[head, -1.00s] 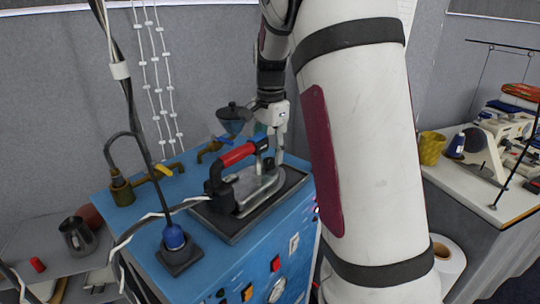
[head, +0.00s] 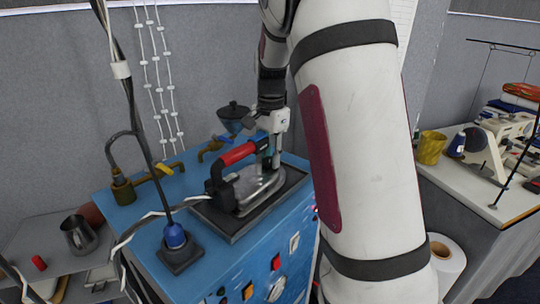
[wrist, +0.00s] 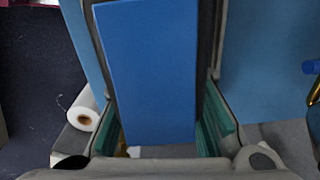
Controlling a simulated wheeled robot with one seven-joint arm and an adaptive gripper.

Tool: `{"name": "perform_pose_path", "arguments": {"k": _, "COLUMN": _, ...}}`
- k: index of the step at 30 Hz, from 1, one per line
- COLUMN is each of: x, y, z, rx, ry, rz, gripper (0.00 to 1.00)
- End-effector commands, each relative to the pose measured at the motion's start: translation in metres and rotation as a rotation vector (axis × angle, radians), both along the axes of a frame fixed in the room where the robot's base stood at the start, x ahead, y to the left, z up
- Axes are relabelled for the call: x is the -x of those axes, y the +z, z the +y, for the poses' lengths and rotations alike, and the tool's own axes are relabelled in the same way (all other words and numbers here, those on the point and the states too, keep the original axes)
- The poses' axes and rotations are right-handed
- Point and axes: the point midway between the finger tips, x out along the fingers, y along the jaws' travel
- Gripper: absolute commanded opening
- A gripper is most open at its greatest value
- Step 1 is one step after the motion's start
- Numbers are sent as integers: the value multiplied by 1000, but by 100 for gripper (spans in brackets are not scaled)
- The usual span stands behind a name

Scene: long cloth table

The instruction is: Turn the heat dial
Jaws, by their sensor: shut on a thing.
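My gripper (head: 270,156) is at the far right end of the iron (head: 242,186), low over the blue machine, in the head view. In the wrist view its teal pads stand on either side of a flat blue piece (wrist: 150,75), and it is shut on this. I cannot tell whether this piece is the heat dial or part of it. The iron, with a red and black handle, rests on a dark tray (head: 231,236) on top of the blue machine (head: 205,270). I cannot make out a heat dial clearly; the fingertips are partly hidden by the iron.
A cable runs to the iron from the left. A steel jug (head: 78,236) is on the left shelf. A sewing table (head: 470,185) stands right.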

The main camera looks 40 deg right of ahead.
Motion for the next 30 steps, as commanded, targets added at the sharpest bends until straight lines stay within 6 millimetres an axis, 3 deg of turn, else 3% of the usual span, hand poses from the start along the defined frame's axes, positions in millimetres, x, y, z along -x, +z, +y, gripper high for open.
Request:
{"name": "perform_pose_path", "arguments": {"k": 7, "x": 0, "y": 0, "z": 0, "rx": 1, "ry": 184, "rz": 0, "gripper": 0}}
{"name": "perform_pose_path", "arguments": {"k": 18, "x": 0, "y": 1, "z": 0, "rx": 1, "ry": 213, "rz": -1, "gripper": 0}}
{"name": "perform_pose_path", "arguments": {"k": 19, "x": -1, "y": 1, "z": 0, "rx": 1, "ry": 213, "rz": -1, "gripper": 35}}
{"name": "perform_pose_path", "arguments": {"k": 21, "x": -1, "y": 1, "z": 0, "rx": 1, "ry": 213, "rz": -1, "gripper": 49}}
{"name": "perform_pose_path", "arguments": {"k": 30, "x": 0, "y": 1, "z": 0, "rx": 1, "ry": 212, "rz": 0, "gripper": 49}}
